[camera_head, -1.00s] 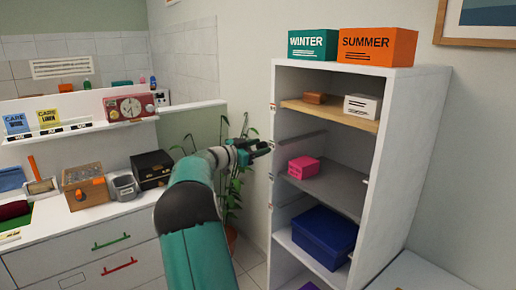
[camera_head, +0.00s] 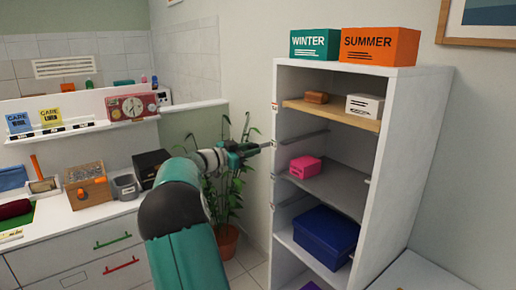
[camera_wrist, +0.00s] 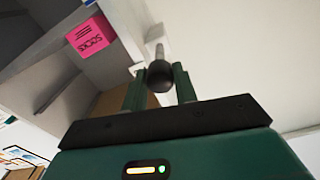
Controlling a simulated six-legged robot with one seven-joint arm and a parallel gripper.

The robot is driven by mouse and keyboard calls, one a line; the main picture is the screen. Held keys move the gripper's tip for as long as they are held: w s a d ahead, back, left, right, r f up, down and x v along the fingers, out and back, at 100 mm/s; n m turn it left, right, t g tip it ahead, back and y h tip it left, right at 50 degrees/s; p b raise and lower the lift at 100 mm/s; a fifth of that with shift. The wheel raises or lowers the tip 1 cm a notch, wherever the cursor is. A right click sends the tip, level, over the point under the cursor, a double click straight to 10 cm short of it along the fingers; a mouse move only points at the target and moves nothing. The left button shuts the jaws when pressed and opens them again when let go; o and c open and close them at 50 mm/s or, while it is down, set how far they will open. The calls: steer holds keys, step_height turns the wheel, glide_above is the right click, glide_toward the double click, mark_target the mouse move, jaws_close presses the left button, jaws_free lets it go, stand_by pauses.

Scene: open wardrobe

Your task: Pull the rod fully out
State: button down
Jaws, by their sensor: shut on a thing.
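My gripper (camera_head: 252,150) is at the front left edge of the open wardrobe (camera_head: 414,165), about level with the gap between its upper two shelves. In the wrist view its two green fingers (camera_wrist: 158,85) are closed around a dark ball knob (camera_wrist: 160,74). The thin light rod (camera_wrist: 158,36) runs on from the knob, away from the fingers. In the head view a short thin piece of the rod (camera_head: 268,145) shows between the gripper and the wardrobe edge. I cannot tell how much of the rod is still inside.
A pink box (camera_head: 305,167) sits on the grey shelf, and a blue box (camera_head: 325,236) below. WINTER (camera_head: 314,44) and SUMMER (camera_head: 379,46) boxes stand on top. A potted plant (camera_head: 227,238) stands behind my arm. A counter (camera_head: 80,222) with several items lies left.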

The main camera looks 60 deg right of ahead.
steer(key=v, duration=1.6)
steer(key=shift+w+f, duration=0.1)
steer(key=c, duration=1.4)
jaws_free()
steer(key=shift+a, duration=0.15)
steer(key=o, duration=0.3)
steer(key=shift+a, duration=0.2)
steer(key=v, duration=1.3)
steer(key=shift+w, duration=0.1)
